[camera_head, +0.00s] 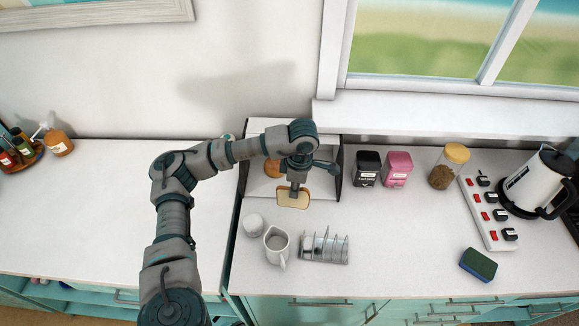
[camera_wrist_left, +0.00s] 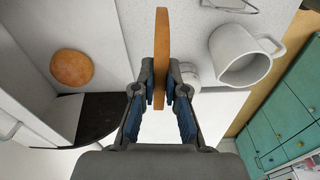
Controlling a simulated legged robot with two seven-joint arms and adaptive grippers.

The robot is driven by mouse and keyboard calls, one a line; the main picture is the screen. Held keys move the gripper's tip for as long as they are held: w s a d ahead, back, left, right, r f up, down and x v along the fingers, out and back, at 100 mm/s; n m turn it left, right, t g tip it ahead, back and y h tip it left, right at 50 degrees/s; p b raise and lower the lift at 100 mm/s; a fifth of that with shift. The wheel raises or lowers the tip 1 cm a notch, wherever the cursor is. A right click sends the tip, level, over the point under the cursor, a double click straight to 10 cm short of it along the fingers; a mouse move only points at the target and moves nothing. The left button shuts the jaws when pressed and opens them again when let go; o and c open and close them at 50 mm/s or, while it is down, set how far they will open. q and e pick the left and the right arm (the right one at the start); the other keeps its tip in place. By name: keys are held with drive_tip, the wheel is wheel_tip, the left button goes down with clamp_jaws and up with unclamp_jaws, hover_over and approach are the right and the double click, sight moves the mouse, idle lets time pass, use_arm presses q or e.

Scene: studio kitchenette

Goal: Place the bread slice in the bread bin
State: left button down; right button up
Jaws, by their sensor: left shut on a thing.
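My left gripper (camera_head: 296,187) is shut on the bread slice (camera_head: 293,200), which it holds at the front of the bread bin (camera_head: 336,184). In the left wrist view the bread slice (camera_wrist_left: 162,40) shows edge-on between the blue-padded fingers of the left gripper (camera_wrist_left: 161,90). The bread bin is a box against the wall with an open front and dark side edges. A round bun (camera_head: 272,168) lies inside it, and the bun also shows in the left wrist view (camera_wrist_left: 72,68). My arm hides part of the bin. My right gripper is not in view.
A white jug (camera_head: 277,242), a round white item (camera_head: 253,224) and a wire toast rack (camera_head: 325,246) stand in front of the bin. Black (camera_head: 366,168) and pink (camera_head: 397,168) canisters stand close to its right. The counter at left is mostly clear.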

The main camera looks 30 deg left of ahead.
use_arm(q)
drive_tip(key=shift+w+a+f+p, duration=0.4)
drive_tip(key=shift+w+a+f, duration=0.7)
drive_tip(key=shift+a, duration=1.1)
drive_tip(key=shift+w+a+f+p, duration=0.35)
drive_tip(key=shift+w+a+f, duration=0.3)
drive_tip(key=shift+w+a, duration=1.25)
drive_tip(key=shift+w+a+f+p, duration=0.4)
drive_tip(key=shift+w+a+f, duration=0.55)
drive_tip(key=shift+a, duration=1.55)
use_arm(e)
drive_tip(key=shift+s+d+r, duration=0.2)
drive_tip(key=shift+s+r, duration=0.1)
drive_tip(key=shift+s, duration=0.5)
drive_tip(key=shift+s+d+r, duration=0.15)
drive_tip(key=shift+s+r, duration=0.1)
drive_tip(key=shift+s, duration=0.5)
use_arm(q)
drive_tip(key=shift+w, duration=0.1)
drive_tip(key=c, duration=1.2)
unclamp_jaws()
drive_tip(key=shift+r, duration=0.1)
drive_tip(key=r, duration=0.8)
drive_tip(key=d+r, duration=0.1)
drive_tip(key=r, duration=0.3)
drive_tip(key=shift+w+b, duration=0.2)
drive_tip(key=shift+b, duration=0.1)
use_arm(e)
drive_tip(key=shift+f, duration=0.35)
